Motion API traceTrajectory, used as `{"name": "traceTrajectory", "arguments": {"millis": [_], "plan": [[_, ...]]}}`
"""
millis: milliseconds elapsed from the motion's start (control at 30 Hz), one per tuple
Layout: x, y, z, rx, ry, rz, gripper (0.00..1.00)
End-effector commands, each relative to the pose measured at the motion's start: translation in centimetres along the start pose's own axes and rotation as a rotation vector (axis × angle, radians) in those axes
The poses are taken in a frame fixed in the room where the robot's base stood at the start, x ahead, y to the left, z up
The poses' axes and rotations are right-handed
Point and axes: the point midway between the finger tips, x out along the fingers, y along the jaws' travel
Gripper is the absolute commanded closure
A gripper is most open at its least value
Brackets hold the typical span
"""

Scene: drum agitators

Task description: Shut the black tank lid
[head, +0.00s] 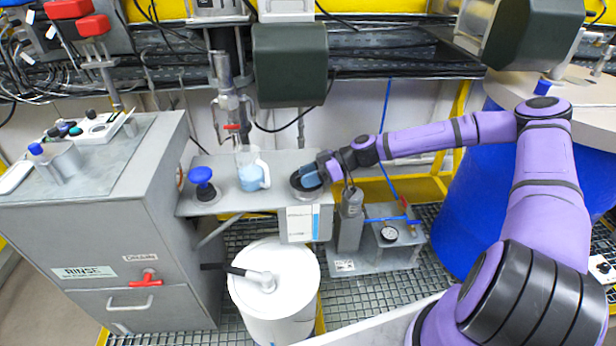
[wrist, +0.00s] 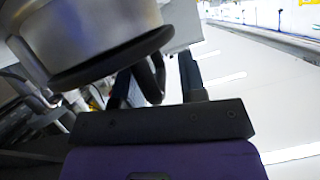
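A small round vessel with a black rim (head: 309,183) sits on the grey shelf beside the white and blue label. My gripper (head: 318,168) is right at this vessel, and its wrist partly covers the rim. A light blue patch shows in the rim; I cannot tell whether it is the inside or a part of my gripper. In the wrist view, a silver cylinder with a black edge (wrist: 110,62) fills the upper left. A black curved loop hangs between my dark fingers (wrist: 157,78), which look apart; contact is unclear. I cannot make out for certain which part is the lid.
A beaker of blue liquid (head: 250,172) and a blue knob (head: 202,178) stand on the shelf to the left. A white drum (head: 275,290) with a black-handled lever is below. A grey cylinder (head: 351,215) and a gauge (head: 388,234) are below right. Dark green motors hang above.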

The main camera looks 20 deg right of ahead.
Motion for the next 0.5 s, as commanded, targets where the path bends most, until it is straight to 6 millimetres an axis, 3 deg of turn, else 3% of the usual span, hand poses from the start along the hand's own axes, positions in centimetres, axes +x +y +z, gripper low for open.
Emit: {"name": "traceTrajectory", "arguments": {"millis": [167, 500], "plan": [[-1.5, 0.1, 0.0, 0.0, 0.0, 0.003, 0.62], [-7.8, 0.1, 0.1, 0.0, 0.0, 0.004, 0.62]]}}
